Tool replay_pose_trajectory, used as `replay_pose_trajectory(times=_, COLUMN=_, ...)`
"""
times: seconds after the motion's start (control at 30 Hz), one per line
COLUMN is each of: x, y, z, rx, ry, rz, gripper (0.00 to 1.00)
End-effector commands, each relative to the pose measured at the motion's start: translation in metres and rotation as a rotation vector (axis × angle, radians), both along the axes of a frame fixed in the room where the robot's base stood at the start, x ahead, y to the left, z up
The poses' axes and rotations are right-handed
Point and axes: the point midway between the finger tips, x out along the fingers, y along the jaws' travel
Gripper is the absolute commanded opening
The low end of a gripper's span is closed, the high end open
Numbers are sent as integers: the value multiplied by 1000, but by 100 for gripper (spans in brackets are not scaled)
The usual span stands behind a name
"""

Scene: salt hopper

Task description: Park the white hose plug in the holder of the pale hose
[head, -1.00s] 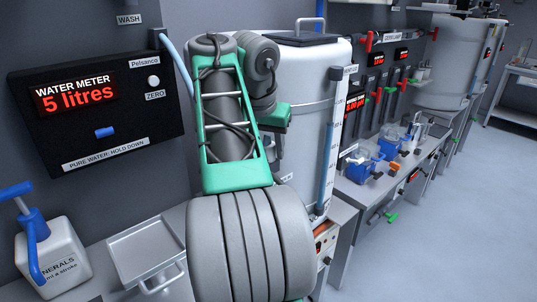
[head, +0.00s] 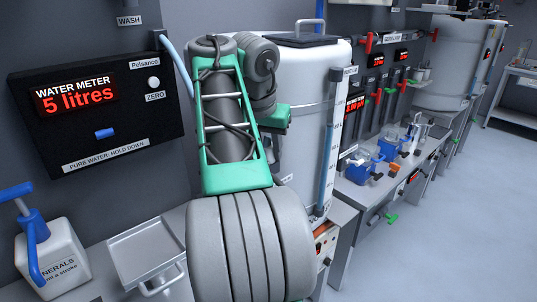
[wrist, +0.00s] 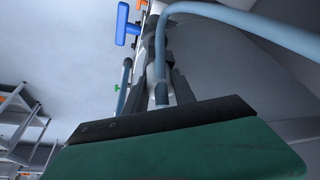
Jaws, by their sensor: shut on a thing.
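My gripper (wrist: 166,84) shows in the wrist view, with its dark fingers shut on a small pale piece, which I take to be the white hose plug (wrist: 152,88). The fingers and hose cover most of it. The pale blue-grey hose (wrist: 215,9) loops in from the right and comes down at the fingers. In the head view, a pale hose (head: 178,65) hangs from a dark bracket (head: 157,39) beside the water meter and passes behind my arm. My gripper is hidden there behind my arm. I cannot make out with certainty which part is the hose's holder.
A white hopper (head: 303,120) with a level tube stands right behind my arm. The water meter (head: 75,97) reads 5 litres. A metal tray (head: 125,245) and a minerals can (head: 60,255) are at lower left. A blue handle (wrist: 127,26) lies beyond the fingers. Floor at right is clear.

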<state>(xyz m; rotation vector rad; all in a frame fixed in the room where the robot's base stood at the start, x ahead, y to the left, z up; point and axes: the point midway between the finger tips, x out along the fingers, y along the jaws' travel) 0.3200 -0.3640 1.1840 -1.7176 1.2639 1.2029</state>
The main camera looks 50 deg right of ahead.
Motion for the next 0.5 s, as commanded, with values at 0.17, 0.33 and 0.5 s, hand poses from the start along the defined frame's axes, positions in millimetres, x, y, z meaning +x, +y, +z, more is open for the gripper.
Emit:
replay_pose_trajectory(times=0.17, x=0, y=0, z=4, rx=-2, ry=-1, rz=0, gripper=0)
replay_pose_trajectory(times=0.33, x=0, y=0, z=3, rx=-2, ry=-1, rz=0, gripper=0)
replay_pose_trajectory(times=0.5, x=0, y=0, z=7, rx=-2, ry=-1, rz=0, gripper=0)
